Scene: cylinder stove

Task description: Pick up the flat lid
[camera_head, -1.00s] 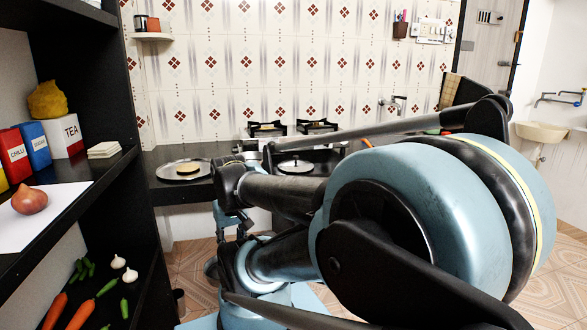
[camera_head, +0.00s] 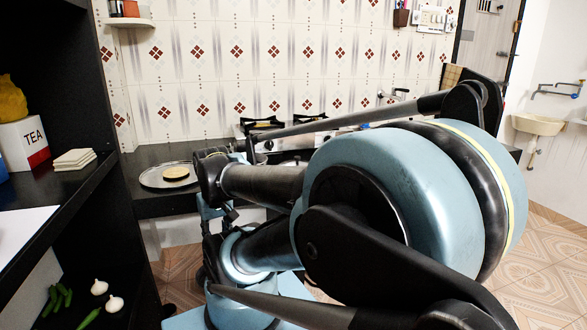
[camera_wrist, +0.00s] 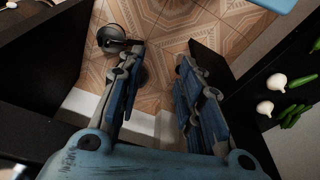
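A pale round lid (camera_head: 291,162) with a dark knob lies on the dark counter below the stove in the head view. My arm covers most of it, so only a sliver shows. A round metal plate (camera_head: 150,178) with a small round yellowish piece (camera_head: 176,173) on it lies at the counter's left end. My gripper (camera_wrist: 160,56) is open and empty in the wrist view, its two fingers spread above the tiled floor. No lid can be made out in the wrist view.
A dark shelf unit (camera_head: 85,200) stands close on the left, with a tea box (camera_head: 24,145) and pale stacked squares (camera_head: 74,159). Garlic (camera_wrist: 276,81) and green vegetables (camera_wrist: 303,80) lie on its lower shelf. A stove (camera_head: 262,124) stands at the back. Open floor (camera_wrist: 165,30) shows between counter and shelf.

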